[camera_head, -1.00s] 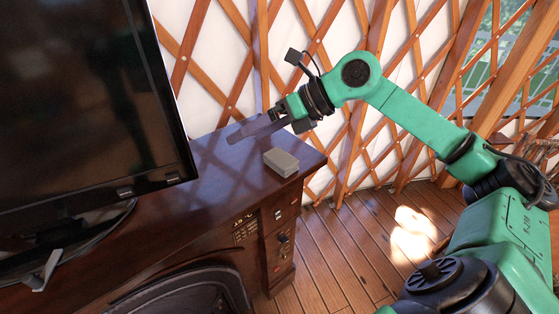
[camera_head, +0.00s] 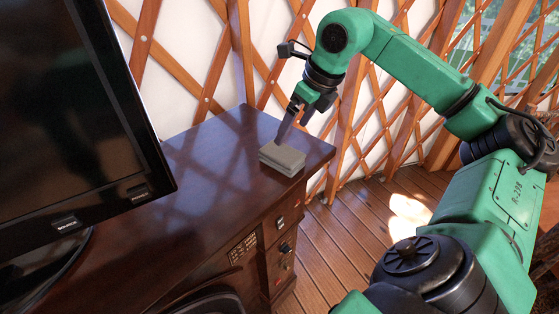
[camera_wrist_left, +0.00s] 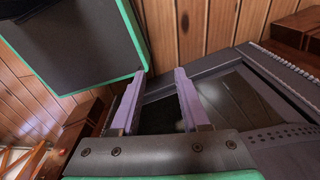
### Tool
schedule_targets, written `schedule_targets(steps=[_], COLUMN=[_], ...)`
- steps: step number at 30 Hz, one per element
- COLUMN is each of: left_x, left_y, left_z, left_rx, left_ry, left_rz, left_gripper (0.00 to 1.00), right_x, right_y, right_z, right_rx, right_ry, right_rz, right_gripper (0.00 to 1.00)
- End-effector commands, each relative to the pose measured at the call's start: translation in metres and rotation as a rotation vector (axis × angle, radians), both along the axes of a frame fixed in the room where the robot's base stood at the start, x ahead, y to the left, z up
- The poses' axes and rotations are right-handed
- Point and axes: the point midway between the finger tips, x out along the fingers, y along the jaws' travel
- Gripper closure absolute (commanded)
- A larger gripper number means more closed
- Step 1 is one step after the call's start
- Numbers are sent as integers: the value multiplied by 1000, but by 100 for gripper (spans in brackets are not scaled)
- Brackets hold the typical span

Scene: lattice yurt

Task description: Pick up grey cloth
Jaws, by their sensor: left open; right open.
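The grey cloth (camera_head: 283,158) is a folded block lying flat on the dark wooden cabinet top (camera_head: 205,150), close to its right edge. My right gripper (camera_head: 282,140) points down over the far edge of the cloth. It is open, and its fingertips are at or just behind the cloth; I cannot tell whether they touch it. My left gripper (camera_wrist_left: 156,88) shows only in the left wrist view, open, with nothing between its two fingers. The cloth is not in that view.
A large black screen (camera_head: 75,110) stands on the left of the cabinet top. The wooden lattice wall (camera_head: 240,60) rises behind. Controls line the cabinet front (camera_head: 245,248). Wooden floor (camera_head: 345,240) lies to the right.

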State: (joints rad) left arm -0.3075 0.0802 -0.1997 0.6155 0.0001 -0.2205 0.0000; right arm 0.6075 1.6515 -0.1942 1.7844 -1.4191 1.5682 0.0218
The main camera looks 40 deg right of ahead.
Motion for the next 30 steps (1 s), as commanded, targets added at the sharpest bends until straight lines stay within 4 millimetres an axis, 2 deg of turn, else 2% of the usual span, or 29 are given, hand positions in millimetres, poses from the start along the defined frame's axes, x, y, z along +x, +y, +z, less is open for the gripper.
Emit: schedule_targets(steps=[3,8,11,13,16,19,30], left_x=[-2,3,9,11,11,11,9], left_y=[0,0,-1,-1,-1,-1,-1], left_z=[-1,7,19,29,32,31,27], left_rx=[1,0,-1,-2,-2,-2,-1], left_ry=[4,-4,-13,-17,-17,-17,-15], left_rz=[0,0,-1,-1,-1,-1,-1], left_gripper=[54,54,54,54,54,54,54], right_x=[11,20,26,31,38,40,39], right_y=[3,5,7,9,10,10,10], right_z=[-28,-46,-59,-70,-87,-93,-95], right_rx=[1,3,3,5,5,3,2], right_ry=[2,2,4,4,0,0,-2], right_rz=[1,0,2,2,1,1,1], right_gripper=[0,0,0,0,0,0,0])
